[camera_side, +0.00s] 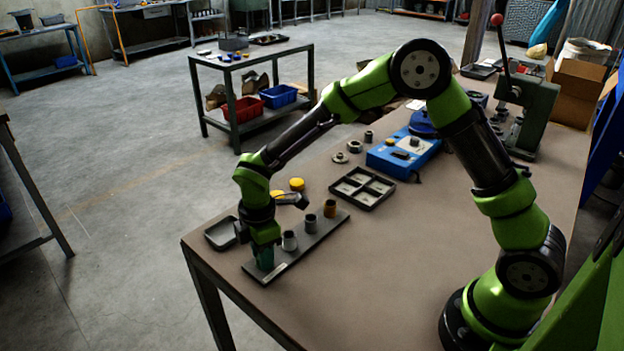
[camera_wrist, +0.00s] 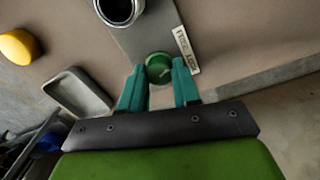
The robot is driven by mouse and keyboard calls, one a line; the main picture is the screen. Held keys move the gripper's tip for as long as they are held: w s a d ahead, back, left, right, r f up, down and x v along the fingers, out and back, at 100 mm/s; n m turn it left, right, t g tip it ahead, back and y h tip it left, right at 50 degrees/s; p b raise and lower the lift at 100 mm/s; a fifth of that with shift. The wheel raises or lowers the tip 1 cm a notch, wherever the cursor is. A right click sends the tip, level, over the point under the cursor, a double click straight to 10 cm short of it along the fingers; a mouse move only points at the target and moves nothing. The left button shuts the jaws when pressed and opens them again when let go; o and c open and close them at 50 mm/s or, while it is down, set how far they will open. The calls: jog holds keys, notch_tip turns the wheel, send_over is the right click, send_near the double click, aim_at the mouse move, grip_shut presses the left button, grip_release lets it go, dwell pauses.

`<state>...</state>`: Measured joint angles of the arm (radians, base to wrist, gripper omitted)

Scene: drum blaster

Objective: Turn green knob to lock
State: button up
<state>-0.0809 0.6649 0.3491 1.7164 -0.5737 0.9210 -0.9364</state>
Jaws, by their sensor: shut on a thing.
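The green knob (camera_wrist: 158,66) is at the near end of a grey metal plate (camera_wrist: 150,35), beside a white label strip (camera_wrist: 184,44). My gripper (camera_wrist: 159,84) is over the plate's end, with one teal finger on each side of the knob, shut on it. In the side view my gripper (camera_side: 264,258) points down at the plate's near left end, and its fingers mostly hide the knob. The same plate (camera_side: 308,246) also carries two grey cylinders (camera_side: 289,240) and an orange-brown one (camera_side: 330,208) in a row.
A small grey tray (camera_side: 220,233) lies left of the plate. A dark compartment tray (camera_side: 362,188) and a blue box (camera_side: 404,155) stand farther back. The table's front edge is close to my gripper. The table's front right is clear.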

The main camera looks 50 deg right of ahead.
jog(key=m, duration=0.6)
jog(key=shift+m, duration=0.3)
jog(key=m, duration=0.6)
jog(key=shift+m, duration=0.3)
jog(key=o, duration=1.1)
jog(key=shift+c, duration=0.2)
notch_tip(320, 180, up, 17)
jog(key=shift+a, duration=0.35)
jog(key=shift+w, duration=0.1)
